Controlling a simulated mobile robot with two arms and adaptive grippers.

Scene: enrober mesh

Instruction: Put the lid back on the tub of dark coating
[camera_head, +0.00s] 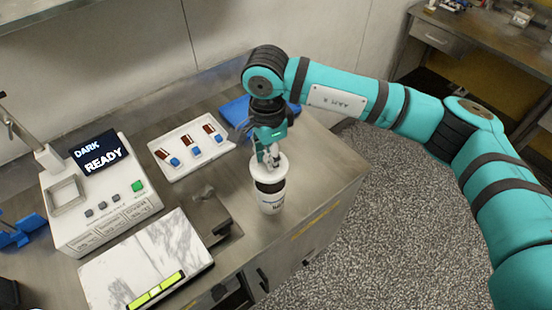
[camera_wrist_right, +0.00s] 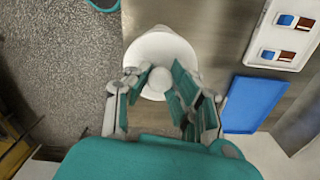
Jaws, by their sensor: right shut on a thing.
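The tub (camera_head: 271,203) is a white, labelled round container near the right end of the steel bench, with a dark area at its upper part. The white round lid (camera_head: 268,162) is directly over the tub; I cannot tell whether it touches the rim. My right gripper (camera_head: 269,153) points down and is shut on the lid's knob. In the right wrist view the gripper (camera_wrist_right: 160,88) has its fingers on both sides of the round knob, and the lid (camera_wrist_right: 163,46) hides the tub below. My left gripper is out of view.
A white tray (camera_head: 184,168) holds dark and blue pieces. A control box (camera_head: 119,216) reads "DARK READY". A marble slab (camera_head: 184,240) and a dark metal block (camera_head: 207,212) stand left of the tub. A blue mat (camera_wrist_right: 255,104) lies behind. The bench's right edge is close.

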